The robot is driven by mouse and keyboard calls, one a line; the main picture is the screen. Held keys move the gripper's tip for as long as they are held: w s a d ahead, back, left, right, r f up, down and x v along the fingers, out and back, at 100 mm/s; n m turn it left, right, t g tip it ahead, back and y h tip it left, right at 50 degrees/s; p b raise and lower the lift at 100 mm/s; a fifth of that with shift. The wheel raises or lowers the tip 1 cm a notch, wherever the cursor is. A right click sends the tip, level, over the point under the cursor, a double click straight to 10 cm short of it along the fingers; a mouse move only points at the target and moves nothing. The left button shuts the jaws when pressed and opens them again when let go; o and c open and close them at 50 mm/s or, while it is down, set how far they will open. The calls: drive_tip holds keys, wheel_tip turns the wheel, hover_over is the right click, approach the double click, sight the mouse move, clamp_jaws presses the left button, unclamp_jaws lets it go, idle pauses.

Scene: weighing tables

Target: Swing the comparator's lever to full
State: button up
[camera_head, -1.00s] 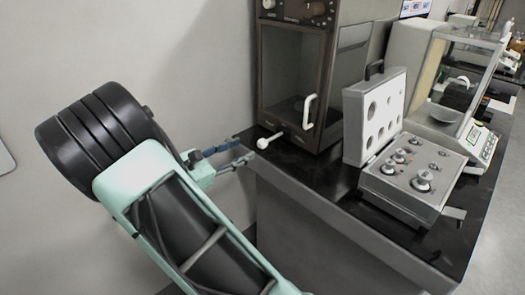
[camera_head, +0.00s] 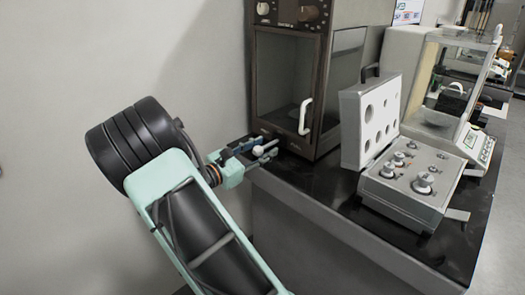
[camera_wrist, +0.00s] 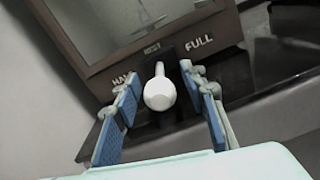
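The comparator (camera_head: 285,95) is a dark brown glass-fronted cabinet on the left end of the black bench. Its lever (camera_wrist: 159,93) has a white ball knob and stands between two labels on the front base, one beginning "HA" on the left and "FULL" (camera_wrist: 199,42) on the right. In the wrist view the lever points toward the camera, at the middle. My gripper (camera_wrist: 160,112) is open, with its blue-padded fingers on either side of the knob and gaps visible on both sides. In the head view my gripper (camera_head: 255,153) is at the bench's left end, around the knob (camera_head: 259,152).
An open grey case of weights (camera_head: 410,185) stands right of the comparator, its lid (camera_head: 368,120) upright. A glass-sided balance (camera_head: 450,85) stands behind it. The white door handle (camera_head: 304,117) is above the lever. Black bench top (camera_head: 330,190) is bare in front of the comparator.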

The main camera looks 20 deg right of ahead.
clamp_jaws()
idle(0.3)
